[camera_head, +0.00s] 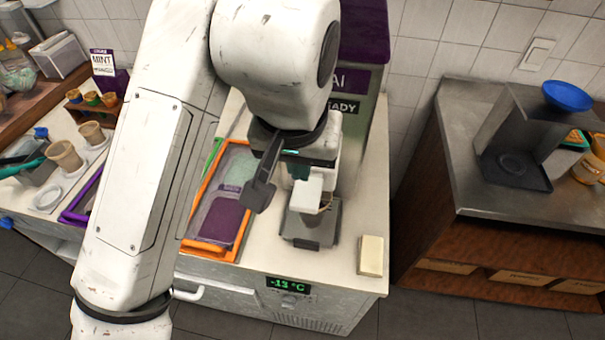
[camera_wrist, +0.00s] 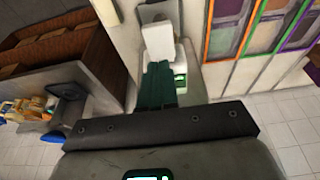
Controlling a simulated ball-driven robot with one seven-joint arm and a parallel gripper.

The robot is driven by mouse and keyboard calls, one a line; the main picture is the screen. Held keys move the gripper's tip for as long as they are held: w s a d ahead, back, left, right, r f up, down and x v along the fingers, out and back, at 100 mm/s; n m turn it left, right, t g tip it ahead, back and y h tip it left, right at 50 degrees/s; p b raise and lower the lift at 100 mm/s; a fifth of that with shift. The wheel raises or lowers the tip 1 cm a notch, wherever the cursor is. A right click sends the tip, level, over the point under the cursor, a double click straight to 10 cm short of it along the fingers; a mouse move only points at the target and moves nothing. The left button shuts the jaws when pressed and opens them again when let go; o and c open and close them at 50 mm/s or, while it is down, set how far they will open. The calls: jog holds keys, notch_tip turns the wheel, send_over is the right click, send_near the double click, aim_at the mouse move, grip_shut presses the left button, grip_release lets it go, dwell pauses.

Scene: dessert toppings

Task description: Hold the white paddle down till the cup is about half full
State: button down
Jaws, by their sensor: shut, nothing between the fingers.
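The white paddle (camera_head: 306,196) is on the front of the purple-and-grey dispenser (camera_head: 362,95), below my wrist. A tan cup (camera_head: 325,203) stands just behind and below the paddle, mostly hidden by it, over the grey drip tray (camera_head: 310,234). I cannot see how full the cup is. In the wrist view, the dark green fingers of my gripper (camera_wrist: 158,68) are together and empty, with their tips at the white paddle (camera_wrist: 158,40). I cannot tell whether they touch it or whether it is pressed down. In the head view my wrist hides most of the fingers.
Orange-rimmed topping bins (camera_head: 232,246) lie left of the dispenser. A pale block (camera_head: 371,255) sits on the counter's right front corner. A steel counter with a blue bowl (camera_head: 567,96) stands to the right across a gap. Several cups (camera_head: 66,155) stand at the left.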

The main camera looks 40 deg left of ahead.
aim_at(305, 196)
jog(key=b+x, duration=0.5)
jog(key=x, duration=0.4)
jog(key=shift+f, duration=0.2)
